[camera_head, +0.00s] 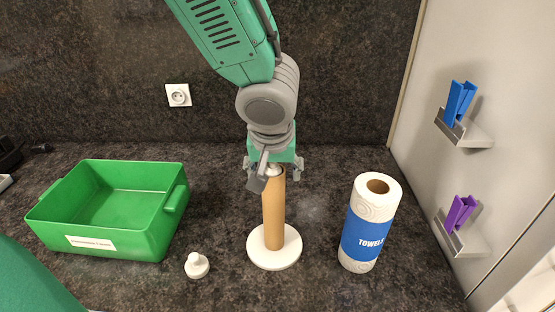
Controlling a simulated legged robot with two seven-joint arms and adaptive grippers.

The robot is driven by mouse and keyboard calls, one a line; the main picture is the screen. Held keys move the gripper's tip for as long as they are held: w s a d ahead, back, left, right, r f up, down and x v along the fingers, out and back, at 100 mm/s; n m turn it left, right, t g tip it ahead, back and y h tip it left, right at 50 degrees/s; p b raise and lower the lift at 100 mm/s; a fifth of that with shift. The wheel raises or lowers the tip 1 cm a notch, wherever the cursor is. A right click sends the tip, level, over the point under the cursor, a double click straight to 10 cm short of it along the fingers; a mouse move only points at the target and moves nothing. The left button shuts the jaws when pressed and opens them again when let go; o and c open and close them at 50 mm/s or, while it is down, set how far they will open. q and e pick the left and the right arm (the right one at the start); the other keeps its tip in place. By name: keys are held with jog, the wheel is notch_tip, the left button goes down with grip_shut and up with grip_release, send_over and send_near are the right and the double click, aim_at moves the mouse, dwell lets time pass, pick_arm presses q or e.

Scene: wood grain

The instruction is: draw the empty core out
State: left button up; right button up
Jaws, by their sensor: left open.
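The empty core (273,215) is a bare brown cardboard tube. It stands upright on the round white base (262,257) of the holder. My left gripper (272,172) points down from above at the top of the core. The top rim of the core is partly hidden by the gripper, so contact cannot be told. A small white knob (197,265) lies on the counter left of the base. My right gripper is not in view.
A full paper towel roll (370,222) with a blue band stands to the right. An empty green bin (110,205) with a white label is at the left. Blue (459,103) and purple (459,214) clips sit on wall shelves at the right.

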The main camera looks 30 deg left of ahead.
pick_arm(q)
jog(key=x, duration=0.3)
jog(key=shift+a, duration=0.3)
jog(key=shift+d, duration=0.45)
jog(key=c, duration=0.6)
jog(key=shift+s, duration=0.1)
jog(key=c, duration=0.6)
jog(key=shift+a, duration=0.25)
jog(key=shift+c, duration=0.9)
jog(key=shift+r, duration=0.55)
jog(key=shift+r+p, duration=0.55)
jog(key=shift+p, duration=0.1)
jog(key=shift+r+p, duration=0.35)
jog(key=shift+r, duration=0.05)
